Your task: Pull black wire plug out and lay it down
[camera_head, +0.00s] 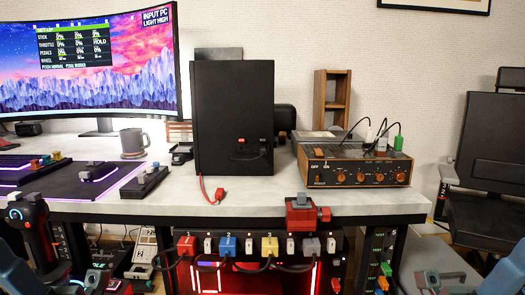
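A black box (234,110) stands upright on the desk. A black wire (247,157) hangs in a loop on its front, near a small red piece (240,141). I cannot tell exactly where the dark wires end. My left gripper (92,280) and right gripper (448,283) are low at the bottom edge, below the desk top and apart from both units. Their finger gaps are unclear.
A red plug (218,195) on a red wire lies at the desk's front edge. A red block device (303,213) sits on that edge. Coloured plugs (268,246) line a rack below. A mug (133,142) stands left.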

